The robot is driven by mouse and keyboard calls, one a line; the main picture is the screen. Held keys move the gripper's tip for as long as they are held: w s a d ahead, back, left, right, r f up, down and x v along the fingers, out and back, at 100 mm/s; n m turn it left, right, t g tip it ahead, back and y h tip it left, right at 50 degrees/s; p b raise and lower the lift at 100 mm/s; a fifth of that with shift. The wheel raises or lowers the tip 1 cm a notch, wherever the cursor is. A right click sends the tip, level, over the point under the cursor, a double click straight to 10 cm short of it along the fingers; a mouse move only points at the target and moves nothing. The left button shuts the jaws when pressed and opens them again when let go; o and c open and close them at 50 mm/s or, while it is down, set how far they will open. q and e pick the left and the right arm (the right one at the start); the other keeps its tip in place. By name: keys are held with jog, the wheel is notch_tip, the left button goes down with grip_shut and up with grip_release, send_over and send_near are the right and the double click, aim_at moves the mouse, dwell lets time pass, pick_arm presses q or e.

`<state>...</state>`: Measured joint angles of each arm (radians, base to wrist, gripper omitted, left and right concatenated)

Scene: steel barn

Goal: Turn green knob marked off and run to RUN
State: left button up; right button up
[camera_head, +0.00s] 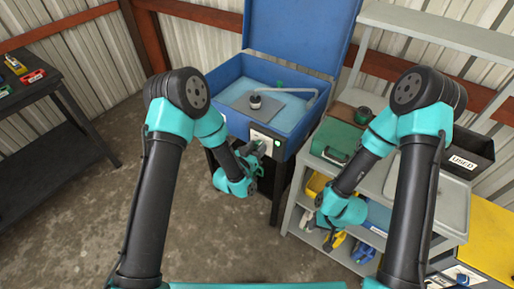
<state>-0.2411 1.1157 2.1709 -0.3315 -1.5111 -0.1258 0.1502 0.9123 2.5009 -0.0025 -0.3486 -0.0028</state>
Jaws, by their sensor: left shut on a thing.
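A blue wash tank (293,128) with its lid raised stands at the back centre. A pale control panel (268,135) is on its front face, with a small green spot (277,143) at its right. My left gripper (258,148) is at this panel, shut on the green knob. The fingers hide the knob, so its marks and pointer direction cannot be read. My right gripper (318,224) hangs in front of the grey shelf unit, away from the panel. Its fingers are too small and dark to tell whether they are open.
A grey shelf unit (296,190) at the right bears a green case (337,139), a tray (448,205) and coloured tools below. A dark bin marked USED (463,160) stands behind. A dark bench (62,83) is at the left. Concrete floor (95,210) is clear.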

pick_arm(q)
jog(key=shift+m, duration=1.3)
jog(key=o, duration=0.9)
jog(key=shift+s, duration=0.1)
